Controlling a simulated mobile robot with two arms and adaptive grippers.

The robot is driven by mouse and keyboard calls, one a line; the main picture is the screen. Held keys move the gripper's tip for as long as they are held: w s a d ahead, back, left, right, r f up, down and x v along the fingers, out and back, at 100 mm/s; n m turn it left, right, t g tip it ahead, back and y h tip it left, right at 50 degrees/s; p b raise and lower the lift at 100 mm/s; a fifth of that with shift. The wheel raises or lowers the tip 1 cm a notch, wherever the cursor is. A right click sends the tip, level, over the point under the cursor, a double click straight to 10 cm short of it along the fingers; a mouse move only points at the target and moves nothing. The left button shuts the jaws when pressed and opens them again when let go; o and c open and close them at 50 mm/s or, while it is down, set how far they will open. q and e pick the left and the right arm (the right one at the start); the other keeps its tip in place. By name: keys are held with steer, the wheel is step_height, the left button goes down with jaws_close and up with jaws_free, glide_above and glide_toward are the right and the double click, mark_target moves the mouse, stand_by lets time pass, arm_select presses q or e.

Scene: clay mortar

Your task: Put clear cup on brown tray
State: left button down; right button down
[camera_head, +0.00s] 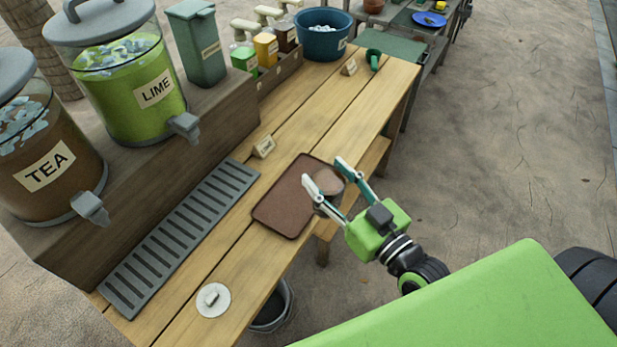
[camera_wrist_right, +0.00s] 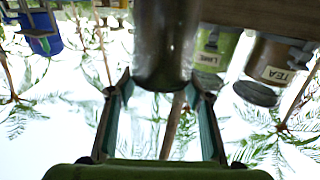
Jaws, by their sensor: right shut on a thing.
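The brown tray (camera_head: 283,207) lies on the wooden counter near its front edge. My right gripper (camera_head: 330,179) is over the right end of the tray, with its fingers either side of the clear cup (camera_head: 327,186) and shut on it. The cup is see-through and partly hidden by the fingers. I cannot tell whether its base touches the tray. In the right wrist view the cup (camera_wrist_right: 166,45) shows large between the two fingers of the right gripper (camera_wrist_right: 163,88). My left gripper is not in view.
A grey drip grate (camera_head: 180,235) lies left of the tray. Behind it stand the lime dispenser (camera_head: 135,100) and tea dispenser (camera_head: 45,155). A small sign (camera_head: 264,147) is behind the tray, and a white disc (camera_head: 213,300) is at the near end. The counter beyond the tray is mostly clear.

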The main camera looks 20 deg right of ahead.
steer(key=shift+w+d+r, duration=0.15)
steer(key=shift+w+d, duration=0.2)
steer(key=shift+w, duration=0.15)
steer(key=shift+w+d+r, duration=0.15)
steer(key=shift+w+d, duration=0.2)
steer(key=shift+w, duration=0.15)
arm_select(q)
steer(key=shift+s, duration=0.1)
arm_select(e)
steer(key=w+a+f, duration=0.2)
steer(key=w+f, duration=1.1)
steer(key=shift+a, duration=0.4)
steer(key=shift+f+b, duration=0.15)
steer(key=shift+b, duration=0.15)
steer(key=c, duration=1.1)
jaws_free()
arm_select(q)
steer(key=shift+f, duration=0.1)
arm_select(e)
steer(key=shift+o, duration=0.2)
